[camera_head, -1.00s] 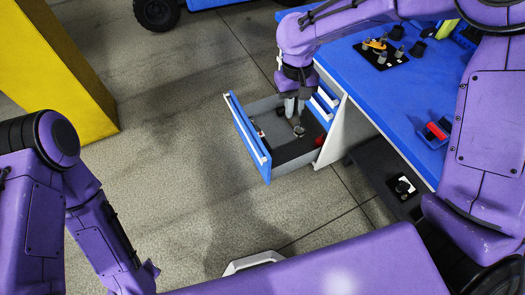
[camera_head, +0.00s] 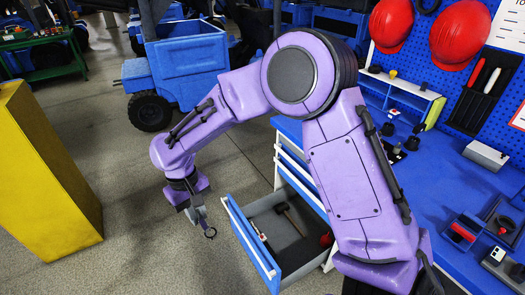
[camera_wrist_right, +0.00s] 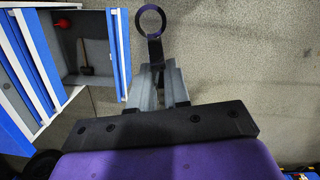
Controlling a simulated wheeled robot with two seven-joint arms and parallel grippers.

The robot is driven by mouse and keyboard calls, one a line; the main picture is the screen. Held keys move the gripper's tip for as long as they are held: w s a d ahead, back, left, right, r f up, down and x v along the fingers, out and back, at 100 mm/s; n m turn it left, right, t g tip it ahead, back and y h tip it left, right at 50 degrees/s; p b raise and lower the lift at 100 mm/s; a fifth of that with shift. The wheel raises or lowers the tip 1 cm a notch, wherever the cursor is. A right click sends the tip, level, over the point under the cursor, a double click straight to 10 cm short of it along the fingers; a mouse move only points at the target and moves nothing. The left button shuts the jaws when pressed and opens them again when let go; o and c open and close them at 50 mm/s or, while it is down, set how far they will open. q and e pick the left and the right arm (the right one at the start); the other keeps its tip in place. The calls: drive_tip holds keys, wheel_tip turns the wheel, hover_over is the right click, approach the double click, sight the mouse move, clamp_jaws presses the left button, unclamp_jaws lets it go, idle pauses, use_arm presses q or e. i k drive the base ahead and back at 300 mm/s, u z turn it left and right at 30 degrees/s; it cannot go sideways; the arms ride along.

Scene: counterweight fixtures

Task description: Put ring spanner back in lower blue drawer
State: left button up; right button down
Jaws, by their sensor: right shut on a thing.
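My right gripper (camera_head: 197,216) is shut on the ring spanner (camera_head: 210,232), whose dark ring hangs below the fingertips over bare floor. In the right wrist view the ring spanner (camera_wrist_right: 151,22) sticks out beyond the fingers of the right gripper (camera_wrist_right: 160,75). The blue drawer (camera_head: 247,240) is pulled open below closed drawers. The spanner is outside it, left of its front panel in the head view. The blue drawer (camera_wrist_right: 119,50) also shows open at the left of the wrist view. My left gripper is not in view.
The drawer holds a hammer (camera_head: 289,216) and a red object (camera_head: 326,239). Closed drawers (camera_head: 291,160) sit above it under the blue worktop (camera_head: 440,190). A yellow block (camera_head: 45,175) stands left, a blue cart (camera_head: 185,65) behind. The floor between is clear.

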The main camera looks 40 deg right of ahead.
sight(270, 228)
drive_tip(key=u, duration=0.1)
drive_tip(key=i, duration=0.8)
drive_tip(key=z, duration=0.75)
drive_tip(key=i, duration=0.6)
drive_tip(key=z, duration=0.55)
